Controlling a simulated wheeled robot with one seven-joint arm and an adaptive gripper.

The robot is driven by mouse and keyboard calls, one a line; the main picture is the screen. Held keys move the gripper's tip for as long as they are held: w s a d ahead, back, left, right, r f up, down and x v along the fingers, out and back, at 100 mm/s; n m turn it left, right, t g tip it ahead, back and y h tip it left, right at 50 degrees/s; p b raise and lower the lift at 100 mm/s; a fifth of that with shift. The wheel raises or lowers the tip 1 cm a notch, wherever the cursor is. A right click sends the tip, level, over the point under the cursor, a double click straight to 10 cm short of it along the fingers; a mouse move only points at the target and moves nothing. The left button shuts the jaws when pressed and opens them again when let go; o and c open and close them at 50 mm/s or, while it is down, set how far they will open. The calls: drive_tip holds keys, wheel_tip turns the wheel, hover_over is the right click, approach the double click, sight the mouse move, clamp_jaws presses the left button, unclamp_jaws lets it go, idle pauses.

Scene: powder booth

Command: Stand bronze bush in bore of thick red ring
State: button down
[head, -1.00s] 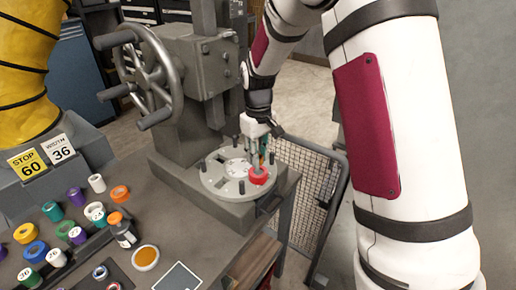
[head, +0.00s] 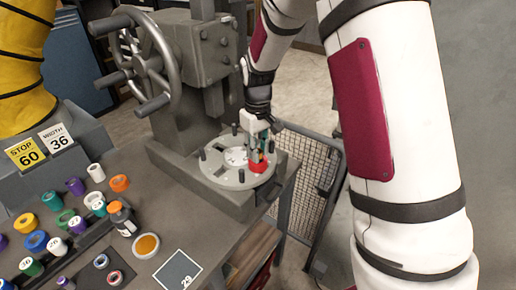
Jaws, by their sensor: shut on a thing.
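The thick red ring (head: 257,168) lies on the round grey plate of the press, near the plate's right edge. My gripper (head: 262,155) points down right over the ring, with its fingertips at the ring's upper face. It is shut on the bronze bush, which the fingers almost wholly hide. I cannot tell how far the bush reaches into the bore, or whether it is upright.
The round plate (head: 220,172) carries several dark upright pins around the ring. The press column and handwheel (head: 147,65) stand behind left. Several coloured rings and a bottle (head: 123,219) crowd the bench at left. A mesh barrier (head: 305,165) stands at right.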

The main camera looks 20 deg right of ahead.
drive_tip(key=shift+f, duration=0.65)
drive_tip(key=c, duration=1.3)
unclamp_jaws()
drive_tip(key=shift+r, duration=6.05)
